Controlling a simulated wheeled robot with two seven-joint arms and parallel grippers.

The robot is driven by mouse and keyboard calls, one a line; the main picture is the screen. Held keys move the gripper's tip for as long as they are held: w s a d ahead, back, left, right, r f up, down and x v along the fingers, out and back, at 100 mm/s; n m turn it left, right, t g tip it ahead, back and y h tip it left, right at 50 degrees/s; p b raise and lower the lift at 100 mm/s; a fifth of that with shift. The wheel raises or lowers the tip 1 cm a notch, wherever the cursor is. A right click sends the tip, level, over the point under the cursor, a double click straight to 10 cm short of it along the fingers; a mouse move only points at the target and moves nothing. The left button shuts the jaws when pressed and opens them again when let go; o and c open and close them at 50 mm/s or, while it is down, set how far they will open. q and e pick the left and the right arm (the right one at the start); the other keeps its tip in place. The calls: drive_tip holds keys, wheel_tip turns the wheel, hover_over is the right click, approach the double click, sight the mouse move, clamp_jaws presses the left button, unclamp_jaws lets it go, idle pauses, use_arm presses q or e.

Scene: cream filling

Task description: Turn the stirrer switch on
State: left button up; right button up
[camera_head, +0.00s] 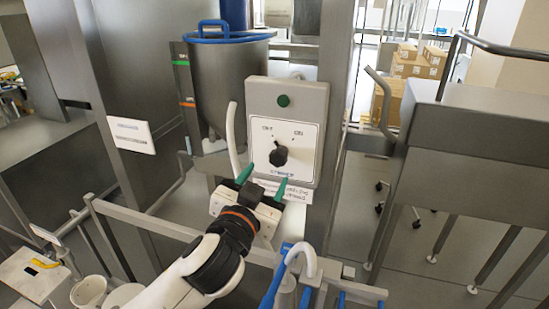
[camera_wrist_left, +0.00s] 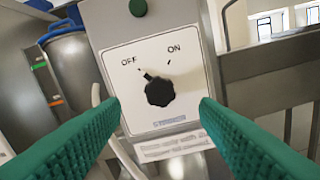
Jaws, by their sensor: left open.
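The stirrer switch is a round black knob (camera_head: 278,156) on a white dial plate in a grey control box (camera_head: 255,98). In the left wrist view the knob (camera_wrist_left: 160,92) sits between the OFF and ON labels, and its pointer is turned up and left, toward OFF. My left gripper (camera_head: 263,180) is just in front of and below the knob. Its green fingers are open and empty, and in the left wrist view the fingertips (camera_wrist_left: 160,104) lie on either side of the knob with clear gaps. My right gripper is not in view.
A green button (camera_head: 284,100) is above the dial. A steel vessel with a blue rim (camera_head: 227,37) stands left of the box. A metal rail (camera_head: 160,225) runs below my left arm. A blue and white hooked item (camera_head: 290,262) is at the bottom. A steel cart (camera_head: 470,130) stands right.

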sight(277, 160)
use_arm(q)
drive_tip(key=p+x, duration=0.1)
drive_tip(key=x, duration=0.5)
drive_tip(key=shift+w, duration=0.2)
drive_tip(key=shift+c, duration=0.3)
drive_tip(key=c, duration=0.9)
drive_tip(key=shift+c, duration=0.2)
